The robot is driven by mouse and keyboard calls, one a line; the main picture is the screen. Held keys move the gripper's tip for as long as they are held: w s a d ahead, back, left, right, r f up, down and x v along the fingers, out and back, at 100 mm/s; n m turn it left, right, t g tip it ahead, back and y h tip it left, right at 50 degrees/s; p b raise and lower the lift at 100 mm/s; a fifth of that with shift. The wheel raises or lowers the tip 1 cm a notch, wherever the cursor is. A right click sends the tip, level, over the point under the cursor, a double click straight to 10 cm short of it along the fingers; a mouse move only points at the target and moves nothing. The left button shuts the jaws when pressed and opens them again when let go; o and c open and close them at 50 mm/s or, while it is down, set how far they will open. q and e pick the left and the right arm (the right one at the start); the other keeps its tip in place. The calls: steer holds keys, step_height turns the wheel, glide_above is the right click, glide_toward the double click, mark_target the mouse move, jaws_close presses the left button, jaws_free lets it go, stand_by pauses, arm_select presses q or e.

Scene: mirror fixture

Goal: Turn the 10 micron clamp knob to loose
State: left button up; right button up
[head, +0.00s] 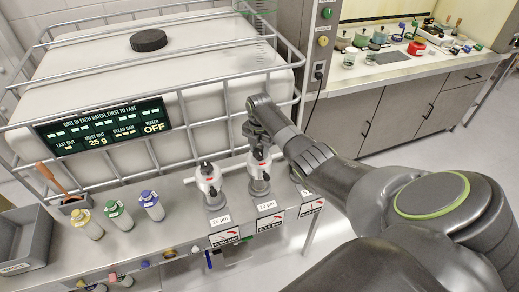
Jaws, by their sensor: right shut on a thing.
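The 10 micron clamp (260,184) is a white and metal fixture on the grey bench, behind a white "10 µm" label (267,205). My right gripper (259,146) comes down on its top from above and is shut on the clamp's knob. The fingers and wrist hide most of the knob, so I cannot tell which way it is turned. A gauge-like card (270,221) with a red mark hangs below the label at the bench edge. My left gripper is not in view.
A similar 25 µm clamp (208,186) stands close on the left. Bottles with yellow (89,224), green (118,218) and blue (151,206) caps stand farther left. Behind is a caged white tank (190,65) with a display (103,126). My right arm covers the right foreground.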

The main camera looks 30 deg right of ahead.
mark_target(259, 151)
stand_by(0.3)
steer(key=o, duration=1)
step_height(259, 151, up, 18)
steer(key=shift+f, duration=0.25)
